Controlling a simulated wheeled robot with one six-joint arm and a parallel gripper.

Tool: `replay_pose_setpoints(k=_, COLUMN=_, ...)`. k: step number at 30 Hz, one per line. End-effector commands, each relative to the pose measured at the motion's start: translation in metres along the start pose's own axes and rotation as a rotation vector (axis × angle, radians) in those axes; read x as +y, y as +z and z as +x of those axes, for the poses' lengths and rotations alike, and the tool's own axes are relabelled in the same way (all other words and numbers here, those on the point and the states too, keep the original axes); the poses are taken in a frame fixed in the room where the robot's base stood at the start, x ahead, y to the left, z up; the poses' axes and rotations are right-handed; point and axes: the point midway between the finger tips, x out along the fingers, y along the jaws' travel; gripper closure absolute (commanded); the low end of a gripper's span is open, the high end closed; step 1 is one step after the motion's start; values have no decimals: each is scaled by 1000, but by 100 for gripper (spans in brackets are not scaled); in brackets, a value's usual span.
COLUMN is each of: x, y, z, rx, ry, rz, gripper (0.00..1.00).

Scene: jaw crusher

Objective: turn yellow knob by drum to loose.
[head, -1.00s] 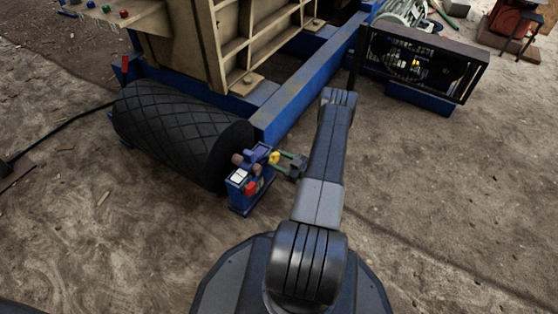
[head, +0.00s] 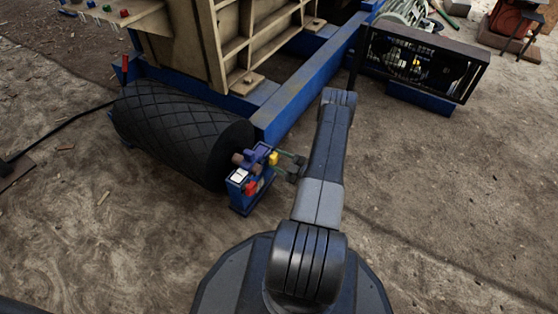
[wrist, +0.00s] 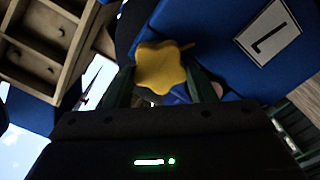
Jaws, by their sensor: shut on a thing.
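The yellow knob (head: 273,158) sits on the blue bracket at the right end of the black drum (head: 180,135). In the wrist view the yellow knob (wrist: 160,67) is a lobed star shape between the two dark green fingers. My gripper (wrist: 162,82) is shut on it, and the gripper also shows in the head view (head: 277,160) reaching in from the right. A white label with a black mark like an L (wrist: 268,31) is on the blue surface beside the knob. The fingertips are partly hidden behind the knob.
The blue frame beam (head: 310,85) runs behind. A caged unit (head: 425,62) stands at the back right.

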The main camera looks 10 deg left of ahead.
Motion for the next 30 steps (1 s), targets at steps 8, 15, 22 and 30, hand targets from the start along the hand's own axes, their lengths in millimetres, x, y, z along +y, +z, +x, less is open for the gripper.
replay_pose_setpoints(k=8, x=-2, y=0, z=0, rx=0, ry=0, rz=-261, gripper=73)
replay_pose_setpoints(k=15, x=-3, y=1, z=0, rx=0, ry=0, rz=-489, gripper=73)
replay_pose_setpoints(k=22, x=-4, y=2, z=0, rx=0, ry=0, rz=-703, gripper=73)
replay_pose_setpoints(k=30, x=-5, y=2, z=0, rx=0, ry=0, rz=-911, gripper=73)
